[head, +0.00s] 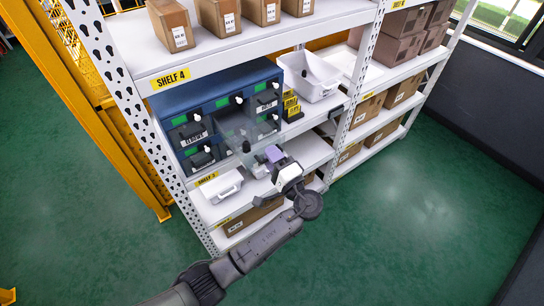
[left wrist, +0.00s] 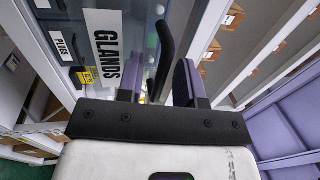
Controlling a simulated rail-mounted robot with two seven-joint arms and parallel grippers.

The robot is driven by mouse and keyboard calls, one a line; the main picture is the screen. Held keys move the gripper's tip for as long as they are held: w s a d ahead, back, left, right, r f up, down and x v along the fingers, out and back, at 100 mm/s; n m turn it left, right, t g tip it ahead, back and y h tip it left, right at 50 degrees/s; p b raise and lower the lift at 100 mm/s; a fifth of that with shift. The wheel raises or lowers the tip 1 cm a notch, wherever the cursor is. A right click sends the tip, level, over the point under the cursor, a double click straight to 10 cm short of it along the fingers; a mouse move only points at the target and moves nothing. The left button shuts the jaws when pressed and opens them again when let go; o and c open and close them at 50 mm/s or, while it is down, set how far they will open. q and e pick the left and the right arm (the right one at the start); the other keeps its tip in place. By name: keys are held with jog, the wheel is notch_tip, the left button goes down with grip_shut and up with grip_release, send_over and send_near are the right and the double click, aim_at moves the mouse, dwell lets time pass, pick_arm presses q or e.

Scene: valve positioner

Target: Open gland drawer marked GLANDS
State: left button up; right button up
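The blue drawer cabinet (head: 205,95) stands on the shelf under the SHELF 4 sign. A see-through drawer (head: 232,128) in its middle column sticks out from the cabinet front, with a dark handle (head: 246,147). In the left wrist view the GLANDS label (left wrist: 106,62) shows large on a drawer front, beside a black handle (left wrist: 166,55). My left gripper (head: 268,158) is at that drawer's front. In the left wrist view its purple-padded fingers (left wrist: 158,82) are apart, with the handle between them, nearer the right finger. Contact cannot be told. My right gripper is out of view.
A white open bin (head: 310,78) stands right of the cabinet, and yellow signs (head: 291,105) stand between them. A white case (head: 218,186) lies on the shelf below. A perforated rack post (head: 122,95) rises at left. The green floor (head: 400,215) at right is clear.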

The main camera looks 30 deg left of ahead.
pick_arm(q)
jog(key=b+v, duration=0.2)
jog(key=v, duration=1.2)
jog(key=shift+a, duration=0.1)
dwell(0.3)
